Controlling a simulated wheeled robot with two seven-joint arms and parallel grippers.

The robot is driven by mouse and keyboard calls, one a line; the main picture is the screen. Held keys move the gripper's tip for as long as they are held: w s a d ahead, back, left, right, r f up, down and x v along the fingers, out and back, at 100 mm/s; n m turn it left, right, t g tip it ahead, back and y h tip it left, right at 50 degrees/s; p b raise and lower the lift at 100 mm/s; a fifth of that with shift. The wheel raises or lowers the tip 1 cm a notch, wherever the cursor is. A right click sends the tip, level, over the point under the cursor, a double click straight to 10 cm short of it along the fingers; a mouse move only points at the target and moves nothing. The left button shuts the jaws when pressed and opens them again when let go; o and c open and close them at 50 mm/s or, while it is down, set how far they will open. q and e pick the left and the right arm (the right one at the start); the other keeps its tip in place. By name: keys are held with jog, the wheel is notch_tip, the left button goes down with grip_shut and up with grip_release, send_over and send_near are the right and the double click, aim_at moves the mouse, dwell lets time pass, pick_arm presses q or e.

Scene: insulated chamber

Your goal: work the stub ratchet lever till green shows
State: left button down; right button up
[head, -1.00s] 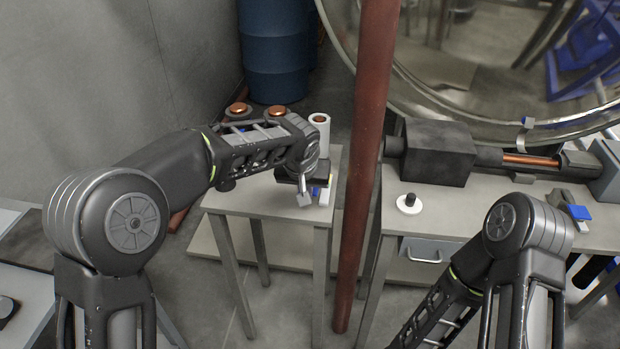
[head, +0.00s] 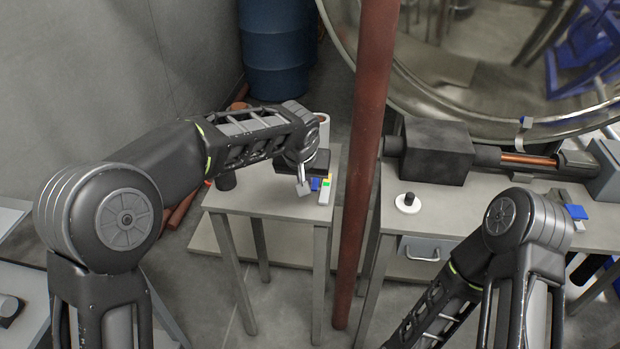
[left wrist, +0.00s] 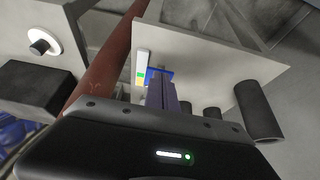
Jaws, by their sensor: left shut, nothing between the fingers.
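A white upright strip with a green patch and a yellow patch (head: 326,189) stands on the small table (head: 262,203) beside a blue part (head: 316,184). The strip's green and yellow also show in the left wrist view (left wrist: 141,78), next to the blue part (left wrist: 160,73). I cannot tell which piece is the stub lever; it may be partly hidden by my gripper. My left gripper (left wrist: 160,85) is shut and empty, its fingers against or just in front of the blue part. My right gripper is out of view.
A rust-red post (head: 361,160) stands just right of the small table. A bench (head: 460,205) with a dark block (head: 437,150) and a white-based knob (head: 408,203) lies beyond it.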

pick_arm(q)
jog(key=r+p, duration=0.1)
jog(key=r, duration=0.3)
jog(key=r+p, duration=0.1)
jog(key=shift+s+r+p, duration=0.35)
jog(key=shift+r, duration=0.05)
jog(key=s+d+f+m+h, duration=0.1)
jog(key=d+f+m+h, duration=0.15)
jog(key=d+f, duration=0.3)
jog(key=s+f+h, duration=0.2)
jog(key=s+f, duration=0.4)
jog(key=f, duration=0.5)
jog(key=s+a+f+n+g, duration=0.1)
jog(key=s+a+f, duration=0.3)
jog(key=s, duration=0.5)
jog(key=s+a+f+n+g, duration=0.2)
jog(key=s+a+f+n, duration=0.1)
jog(key=s+f, duration=0.6)
jog(key=s+a+f+n+g+y, duration=0.1)
jog(key=s+a+f, duration=0.4)
jog(key=s, duration=0.5)
notch_tip(320, 180, down, 2)
jog(key=shift+n+g, duration=0.3)
jog(key=shift+n, duration=0.25)
